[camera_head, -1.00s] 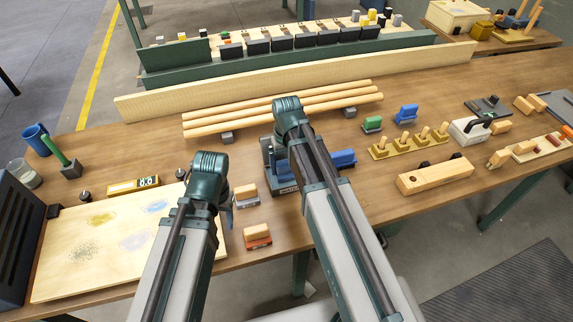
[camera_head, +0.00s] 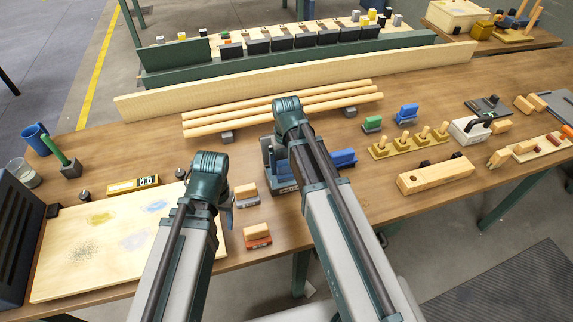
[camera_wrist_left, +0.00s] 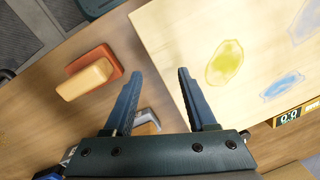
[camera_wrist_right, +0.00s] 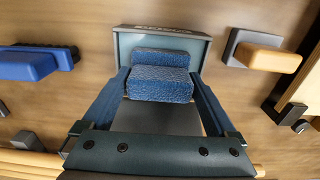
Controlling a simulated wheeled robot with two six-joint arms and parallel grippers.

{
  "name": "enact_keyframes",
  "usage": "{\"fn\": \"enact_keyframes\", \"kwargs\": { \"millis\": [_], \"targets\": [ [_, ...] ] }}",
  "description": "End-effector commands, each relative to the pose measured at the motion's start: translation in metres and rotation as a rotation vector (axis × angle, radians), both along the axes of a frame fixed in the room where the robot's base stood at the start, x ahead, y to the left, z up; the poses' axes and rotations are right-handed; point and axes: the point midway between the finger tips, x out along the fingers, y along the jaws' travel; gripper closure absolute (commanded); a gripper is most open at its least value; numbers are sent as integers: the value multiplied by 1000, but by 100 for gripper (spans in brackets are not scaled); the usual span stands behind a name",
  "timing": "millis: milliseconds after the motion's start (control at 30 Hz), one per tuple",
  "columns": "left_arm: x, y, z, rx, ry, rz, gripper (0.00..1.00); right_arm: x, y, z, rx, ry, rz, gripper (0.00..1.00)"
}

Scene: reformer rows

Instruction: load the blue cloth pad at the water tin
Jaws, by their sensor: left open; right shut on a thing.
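The blue cloth pad (camera_wrist_right: 160,82) shows in the right wrist view as a textured, stepped blue block. My right gripper (camera_wrist_right: 160,76) is shut on it, with one finger along each side. The pad is at the grey water tin (camera_wrist_right: 190,45), over its open top; I cannot tell whether it touches the bottom. In the head view my right arm hides the pad and part of the tin (camera_head: 286,187). My left gripper (camera_wrist_left: 157,74) is open and empty above the table, between an orange-based wooden block (camera_wrist_left: 92,76) and the pale board.
The pale board (camera_head: 60,265) with coloured patches lies at the left. A dark-based blue block (camera_wrist_right: 28,66) and a grey-based wooden block (camera_wrist_right: 262,54) flank the tin. Long wooden rods (camera_head: 220,126) lie behind it. Wooden blocks and fixtures stand to the right.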

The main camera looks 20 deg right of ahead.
Motion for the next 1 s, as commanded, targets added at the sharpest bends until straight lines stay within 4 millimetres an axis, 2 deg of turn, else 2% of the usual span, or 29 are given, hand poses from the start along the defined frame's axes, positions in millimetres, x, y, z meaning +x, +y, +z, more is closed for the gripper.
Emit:
{"fn": "enact_keyframes", "kwargs": {
  "millis": [433,1000],
  "targets": [
    [0,0,3,0,0,0,43,-2,0,3,1,3,0,52],
    [0,0,47,0,0,0,43,-1,0,47,0,1,0,52]
  ]
}}
